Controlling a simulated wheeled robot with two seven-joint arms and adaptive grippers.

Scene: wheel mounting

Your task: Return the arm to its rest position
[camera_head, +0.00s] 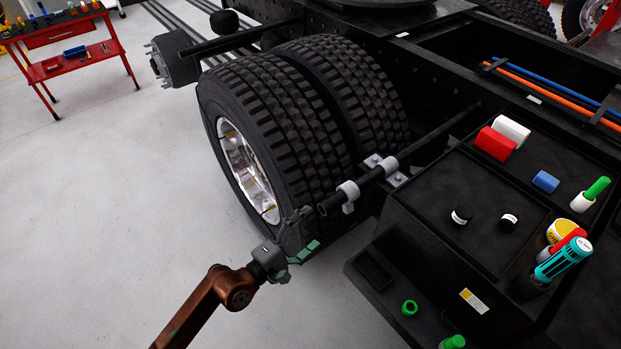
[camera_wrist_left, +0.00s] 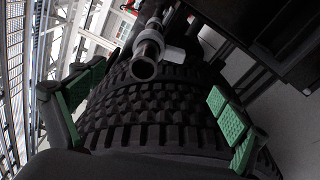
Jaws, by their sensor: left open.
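My left gripper (camera_head: 302,232) is open and empty in the head view, close to the tread of the near truck tyre (camera_head: 270,115). Its green-padded fingers are spread wide in the left wrist view (camera_wrist_left: 155,105), with the tyre tread (camera_wrist_left: 150,125) filling the space beyond them. My left arm (camera_head: 205,300) reaches up from the bottom of the head view. The open end of a dark pipe (camera_head: 335,204) points toward the gripper, just to its right; it also shows in the wrist view (camera_wrist_left: 145,68). I cannot tell whether the gripper touches the tyre. My right gripper is not in view.
A black truck deck (camera_head: 470,200) with bottles, caps and coloured blocks lies to the right. A clamp (camera_head: 348,196) holds the pipe. A bare hub (camera_head: 172,60) stands behind the tyres. A red tool table (camera_head: 75,65) is at the far left. The floor (camera_head: 100,220) at left is clear.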

